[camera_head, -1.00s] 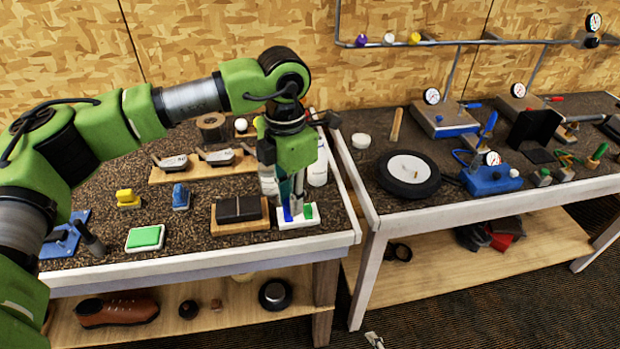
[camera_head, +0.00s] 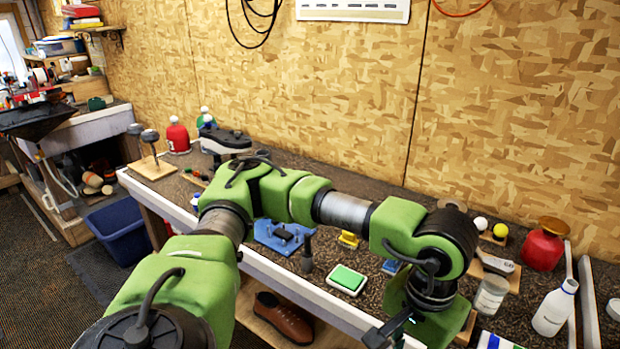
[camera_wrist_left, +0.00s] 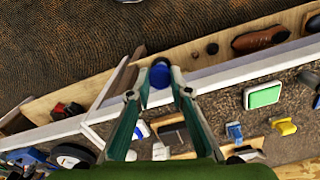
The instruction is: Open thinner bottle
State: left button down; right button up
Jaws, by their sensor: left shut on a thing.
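A white bottle (camera_head: 556,308) with a narrow top stands upright on the bench at the right of the head view. I cannot read any label, so I cannot tell if it is the thinner bottle. In the wrist view my left gripper (camera_wrist_left: 160,80) is shut on a small round blue thing (camera_wrist_left: 160,74) between its fingertips. What this thing is, I cannot tell. It is held near the bench's front edge, as seen from above. My right gripper is not in view.
A clear jar (camera_head: 490,295), a red container (camera_head: 543,244) and a green pad (camera_head: 347,279) stand on the bench. A brown shoe (camera_head: 285,317) lies on the shelf below. A blue bin (camera_head: 118,230) stands on the floor.

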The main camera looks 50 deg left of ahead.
aim_at(557, 305)
jog(key=j+u, duration=0.15)
jog(key=j, duration=0.85)
jog(key=i+j+u, duration=0.15)
jog(key=j, duration=0.8)
jog(key=i+j+u, duration=0.15)
jog(key=i+j, duration=0.15)
jog(key=j, duration=0.25)
jog(key=i+j+u, duration=0.15)
jog(key=i+j, duration=0.2)
jog(key=j, duration=0.15)
